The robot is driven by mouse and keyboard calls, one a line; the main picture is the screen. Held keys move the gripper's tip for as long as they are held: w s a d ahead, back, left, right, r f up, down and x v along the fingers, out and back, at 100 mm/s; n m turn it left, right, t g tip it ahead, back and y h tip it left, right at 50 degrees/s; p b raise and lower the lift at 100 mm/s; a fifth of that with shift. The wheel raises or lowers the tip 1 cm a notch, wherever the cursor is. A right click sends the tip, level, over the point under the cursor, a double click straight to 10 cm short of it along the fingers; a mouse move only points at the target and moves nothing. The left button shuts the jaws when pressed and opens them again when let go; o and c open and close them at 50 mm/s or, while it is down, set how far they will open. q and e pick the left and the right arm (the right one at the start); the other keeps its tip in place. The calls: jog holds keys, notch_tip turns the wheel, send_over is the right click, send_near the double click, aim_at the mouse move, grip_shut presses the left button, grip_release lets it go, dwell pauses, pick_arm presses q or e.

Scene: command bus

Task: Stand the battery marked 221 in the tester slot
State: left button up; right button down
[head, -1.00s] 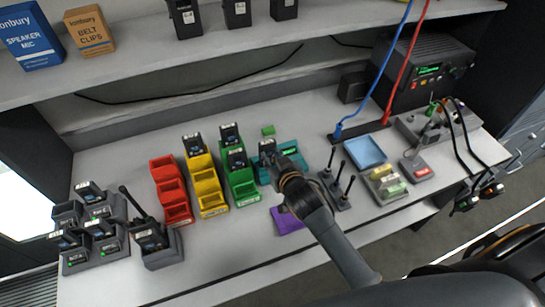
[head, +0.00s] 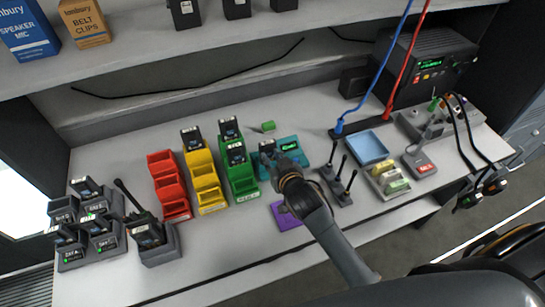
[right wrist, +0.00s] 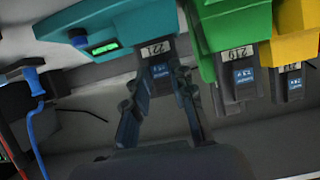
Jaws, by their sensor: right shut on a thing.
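The teal tester (head: 291,142) stands on the bench right of the green bins, with a lit green display. It also shows in the right wrist view (right wrist: 108,30). The battery marked 221 (right wrist: 157,72) is upright at the tester, its label facing the wrist camera; its dark top (head: 266,146) shows in the head view. My right gripper (right wrist: 155,88) is shut on this battery, one finger on each side. In the head view the gripper (head: 276,164) is at the tester's front left, partly hiding it. The battery's lower end and seating depth are hidden. My left gripper is out of view.
Green bins (head: 243,187), yellow bins (head: 211,200) and red bins (head: 174,200) stand close on the left; the green and yellow ones hold other batteries. Upright antennas (head: 343,185) and a blue tray (head: 369,147) are to the right. A purple mat (head: 284,216) lies in front.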

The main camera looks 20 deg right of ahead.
jog(key=shift+f, duration=0.2)
dwell(0.3)
jog(key=c, duration=1.1)
grip_release()
jog(key=shift+o, duration=0.2)
jog(key=v, duration=1.2)
